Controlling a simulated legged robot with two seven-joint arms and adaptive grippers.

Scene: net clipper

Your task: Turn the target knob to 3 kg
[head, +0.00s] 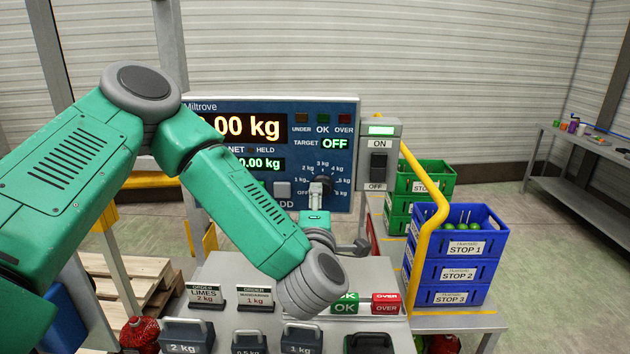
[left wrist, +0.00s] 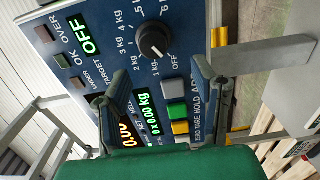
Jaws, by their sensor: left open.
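The target knob (head: 325,183) is a round black dial on the blue scale panel (head: 228,110), with kg marks and OFF around it. The target display (head: 335,143) reads OFF. In the left wrist view, the knob (left wrist: 154,40) shows whole, with a small pale mark on its face. My left gripper (left wrist: 160,70) is open and empty, its two fingers either side of the knob in the picture and just below it. In the head view, my left gripper (head: 318,193) partly covers the knob. I cannot tell whether it touches. My right gripper is not in view.
A grey ON/OFF switch box (head: 379,150) is right of the panel. Panel buttons (left wrist: 175,111) lie close to the fingers. Below are weights (head: 187,335), order cards (head: 207,296) and OK/OVER blocks (head: 386,303). Blue crates (head: 452,271) and a yellow rail (head: 411,262) stand right.

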